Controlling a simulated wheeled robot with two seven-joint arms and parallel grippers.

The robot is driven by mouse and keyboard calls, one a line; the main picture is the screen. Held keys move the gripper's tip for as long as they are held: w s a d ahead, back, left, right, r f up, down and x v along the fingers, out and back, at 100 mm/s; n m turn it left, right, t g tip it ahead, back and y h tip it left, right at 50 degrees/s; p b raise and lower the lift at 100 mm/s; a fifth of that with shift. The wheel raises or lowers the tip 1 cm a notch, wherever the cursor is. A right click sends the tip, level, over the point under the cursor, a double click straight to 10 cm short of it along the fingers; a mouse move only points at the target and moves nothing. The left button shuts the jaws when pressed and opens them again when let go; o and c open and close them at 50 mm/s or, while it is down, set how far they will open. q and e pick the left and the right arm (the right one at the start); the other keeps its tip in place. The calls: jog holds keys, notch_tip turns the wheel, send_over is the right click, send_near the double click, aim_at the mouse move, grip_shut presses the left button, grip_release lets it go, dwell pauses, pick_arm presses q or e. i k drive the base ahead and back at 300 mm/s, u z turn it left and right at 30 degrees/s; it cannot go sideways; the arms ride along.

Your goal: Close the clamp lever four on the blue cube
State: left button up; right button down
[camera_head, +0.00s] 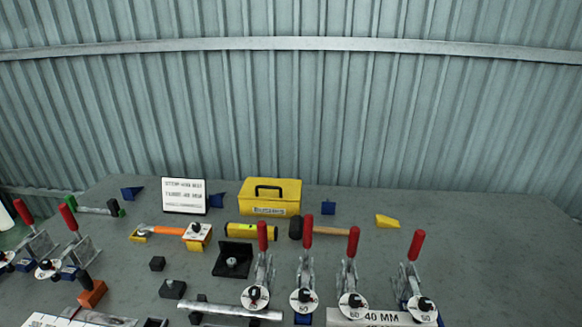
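Several toggle clamps with red handles stand along the front of the table. One clamp lever (262,236) stands left of a second lever (308,230), with a third lever (353,242) and a rightmost lever (416,245) beyond. All of these handles point up. Their round white tags are too small to read surely, so I cannot tell which is four. Blue shows under the second clamp (303,318) and around the rightmost clamp's base. A small separate blue block (328,208) sits at the back. Neither of my grippers is in view.
Two more red-handled clamps (67,217) stand at the left. A yellow box (270,197), a sign (184,196), a mallet (330,230) and a yellow wedge (387,221) lie behind the clamps. The table's right side (500,250) is clear. A corrugated wall stands behind.

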aim_at(308, 223)
jog(key=z, duration=1.35)
jog(key=k, duration=1.05)
jog(key=u, duration=1.65)
jog(key=i, duration=0.5)
